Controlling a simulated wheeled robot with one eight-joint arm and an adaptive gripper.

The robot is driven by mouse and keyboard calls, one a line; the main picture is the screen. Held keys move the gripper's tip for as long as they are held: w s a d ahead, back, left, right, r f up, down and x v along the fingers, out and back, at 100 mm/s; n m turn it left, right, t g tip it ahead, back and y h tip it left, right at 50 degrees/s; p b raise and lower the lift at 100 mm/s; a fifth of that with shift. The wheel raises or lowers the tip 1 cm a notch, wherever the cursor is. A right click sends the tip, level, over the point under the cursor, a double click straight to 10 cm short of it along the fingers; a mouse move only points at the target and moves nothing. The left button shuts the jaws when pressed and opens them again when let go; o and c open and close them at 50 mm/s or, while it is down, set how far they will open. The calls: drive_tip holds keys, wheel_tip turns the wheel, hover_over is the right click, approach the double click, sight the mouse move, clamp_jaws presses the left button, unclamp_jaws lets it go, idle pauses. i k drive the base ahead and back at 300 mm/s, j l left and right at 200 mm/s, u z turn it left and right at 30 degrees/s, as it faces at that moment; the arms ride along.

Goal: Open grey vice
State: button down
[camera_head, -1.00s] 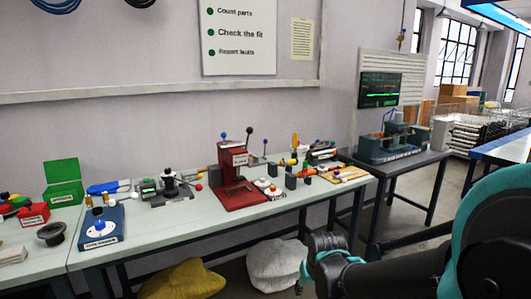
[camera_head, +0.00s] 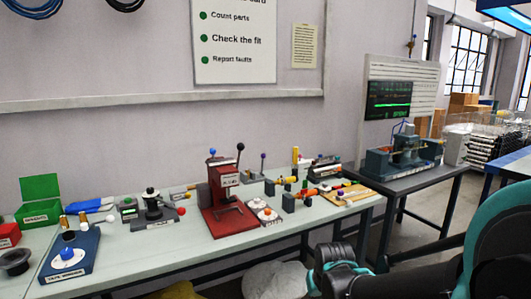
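I cannot single out the grey vice for sure. One candidate is a pair of dark grey blocks (camera_head: 289,203) with an orange piece beside them, right of the middle of the bench. Another is a dark grey device (camera_head: 154,211) with a round black top and a red ball, left of the red press. The end of my arm (camera_head: 335,262) shows at the lower right, in front of the bench and apart from these things. Its fingertips cannot be made out.
A long pale bench (camera_head: 200,252) runs along the wall. A red press (camera_head: 226,203), a white-topped device (camera_head: 264,212), a blue tape winder (camera_head: 70,263) and a green box (camera_head: 40,198) stand on it. A dark side table (camera_head: 440,172) at the right bears a blue-grey machine (camera_head: 402,158).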

sight(263, 155)
drive_tip(key=i+l, duration=0.7)
drive_tip(key=i, duration=0.15)
